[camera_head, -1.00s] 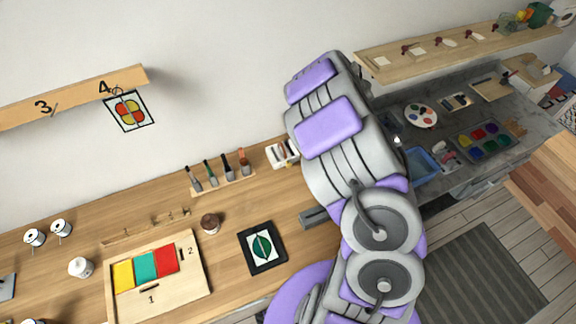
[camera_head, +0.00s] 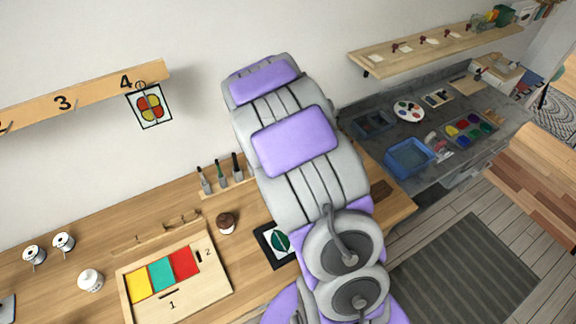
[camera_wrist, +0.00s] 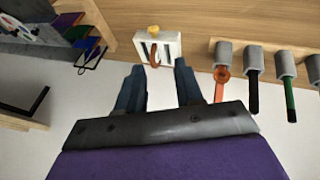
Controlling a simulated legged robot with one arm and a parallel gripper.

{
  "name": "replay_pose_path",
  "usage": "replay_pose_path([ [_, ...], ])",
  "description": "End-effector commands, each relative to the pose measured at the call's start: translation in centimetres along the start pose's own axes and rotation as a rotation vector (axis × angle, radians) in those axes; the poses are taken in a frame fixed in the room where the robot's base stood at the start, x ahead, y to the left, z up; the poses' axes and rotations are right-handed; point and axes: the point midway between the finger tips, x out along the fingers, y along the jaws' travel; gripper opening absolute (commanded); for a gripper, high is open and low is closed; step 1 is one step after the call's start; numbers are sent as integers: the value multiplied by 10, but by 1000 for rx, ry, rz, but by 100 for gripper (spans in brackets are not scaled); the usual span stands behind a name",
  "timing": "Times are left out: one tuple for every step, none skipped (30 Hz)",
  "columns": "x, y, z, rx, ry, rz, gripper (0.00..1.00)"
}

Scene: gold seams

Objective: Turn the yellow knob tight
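In the wrist view a small yellow knob (camera_wrist: 153,31) shows at the top edge of a white block (camera_wrist: 169,46) with dark slots. An orange-brown piece is at the block's face. My gripper (camera_wrist: 158,66) is open, its two dark fingers apart with nothing held between them. In the picture the fingertips are just below the block, and the knob lies beyond them; I cannot tell whether the fingers touch the block. In the head view my arm hides the gripper, block and knob.
In the head view a board with yellow, teal and red panels (camera_head: 217,270), a brown pot (camera_head: 227,223) and a framed leaf picture (camera_head: 264,236) are on the bench. A blue tray (camera_head: 409,158) is at right.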

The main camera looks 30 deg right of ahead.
Motion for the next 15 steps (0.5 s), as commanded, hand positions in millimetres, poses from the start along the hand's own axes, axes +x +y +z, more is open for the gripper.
replay_pose_path([
  [6,2,1,4,-2,-3,36],
  [10,4,1,4,-1,-4,36],
  [15,5,1,4,-2,-6,36],
  [20,6,2,5,-2,-7,36],
  [25,7,2,6,-2,-7,36],
  [31,8,2,6,-1,-6,36],
  [35,8,2,5,-1,-5,36],
  [40,8,1,4,1,-4,36],
  [45,6,1,4,1,-2,36],
  [49,5,1,3,0,-1,36],
  [53,3,1,2,-1,0,36],
  [58,1,2,0,-2,2,36],
  [62,0,2,-1,-2,2,36],
  [66,-1,1,-2,-2,3,36],
  [71,-3,0,-3,-1,5,36],
])
